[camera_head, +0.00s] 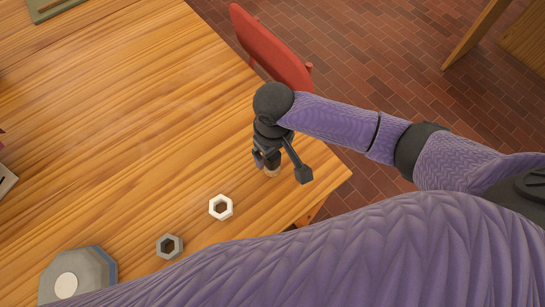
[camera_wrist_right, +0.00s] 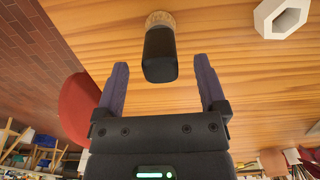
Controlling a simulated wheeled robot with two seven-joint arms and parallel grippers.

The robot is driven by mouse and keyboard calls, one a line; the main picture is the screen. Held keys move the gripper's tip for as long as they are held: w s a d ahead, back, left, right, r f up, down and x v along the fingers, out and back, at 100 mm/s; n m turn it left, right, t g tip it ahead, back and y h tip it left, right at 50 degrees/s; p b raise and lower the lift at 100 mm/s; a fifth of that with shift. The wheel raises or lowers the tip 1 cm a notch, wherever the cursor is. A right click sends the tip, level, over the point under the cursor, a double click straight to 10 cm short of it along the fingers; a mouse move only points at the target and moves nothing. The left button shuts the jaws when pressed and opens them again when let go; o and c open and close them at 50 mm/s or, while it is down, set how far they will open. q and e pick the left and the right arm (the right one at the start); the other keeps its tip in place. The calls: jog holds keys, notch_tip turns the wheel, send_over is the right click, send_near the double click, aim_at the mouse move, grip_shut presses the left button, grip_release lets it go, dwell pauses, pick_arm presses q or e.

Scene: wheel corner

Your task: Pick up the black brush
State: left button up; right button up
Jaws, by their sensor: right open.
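The black brush (camera_wrist_right: 160,54) is near the table corner, with a dark handle and pale tan bristles at its far end in the right wrist view. My right gripper (camera_wrist_right: 161,63) is open, its two fingers on either side of the handle's near end, with gaps and no visible contact. In the head view my right gripper (camera_head: 261,162) points down over the table edge area and hides most of the brush; only a small tan part (camera_head: 271,172) shows beside it. My left gripper is not in view.
A white hex nut (camera_head: 220,207) and a grey hex nut (camera_head: 169,246) lie on the wooden table (camera_head: 120,130). A grey octagonal block (camera_head: 105,262) is at the lower left. A red chair back (camera_head: 268,45) stands beside the table edge. The middle tabletop is clear.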

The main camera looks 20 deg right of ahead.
aim_at(272, 167)
notch_tip(272, 167, down, 5)
jog(key=shift+r+b, duration=0.15)
jog(key=shift+b, duration=0.95)
jog(key=shift+r, duration=0.2)
grip_shut()
